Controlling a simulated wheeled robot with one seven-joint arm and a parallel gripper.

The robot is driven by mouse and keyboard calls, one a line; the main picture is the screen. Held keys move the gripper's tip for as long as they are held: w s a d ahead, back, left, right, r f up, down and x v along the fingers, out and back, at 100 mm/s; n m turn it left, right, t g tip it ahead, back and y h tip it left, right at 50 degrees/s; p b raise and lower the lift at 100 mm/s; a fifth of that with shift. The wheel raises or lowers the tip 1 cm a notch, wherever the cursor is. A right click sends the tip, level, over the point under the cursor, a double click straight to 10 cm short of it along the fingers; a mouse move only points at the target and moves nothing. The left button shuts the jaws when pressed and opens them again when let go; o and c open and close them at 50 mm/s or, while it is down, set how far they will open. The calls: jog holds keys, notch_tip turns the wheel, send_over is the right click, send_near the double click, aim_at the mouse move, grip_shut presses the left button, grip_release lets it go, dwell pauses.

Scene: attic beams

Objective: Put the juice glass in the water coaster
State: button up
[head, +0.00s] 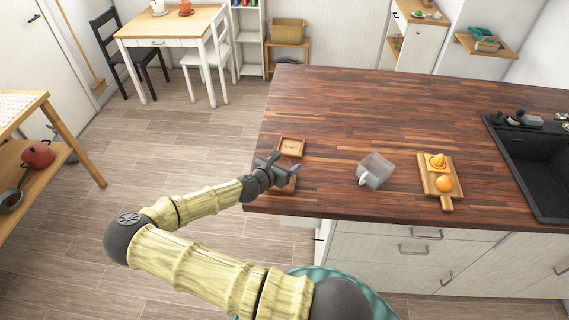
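My gripper (277,171) is over the left front part of the wooden counter, above the coasters. Its fingers are small and dark here, and I cannot tell whether they are open or shut. A square wooden coaster (291,147) with a raised rim and small unreadable lettering lies just behind my gripper. It looks empty. A second wooden coaster (288,187) lies in front, partly covered by my gripper. A small bluish, see-through patch shows at the right of the fingers; it may be part of the juice glass, but I cannot make out its shape or whether it is held.
A translucent grey jug (375,171) stands right of my gripper. A wooden board (437,181) with a citrus squeezer and an orange lies further right, then a black sink (540,165). The back middle of the counter (390,105) is clear.

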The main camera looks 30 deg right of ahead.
jog(key=shift+o, duration=0.6)
jog(key=shift+a+r, duration=0.1)
jog(key=shift+r, duration=0.05)
jog(key=b+v, duration=0.3)
jog(key=v, duration=0.9)
jog(key=shift+w, duration=0.1)
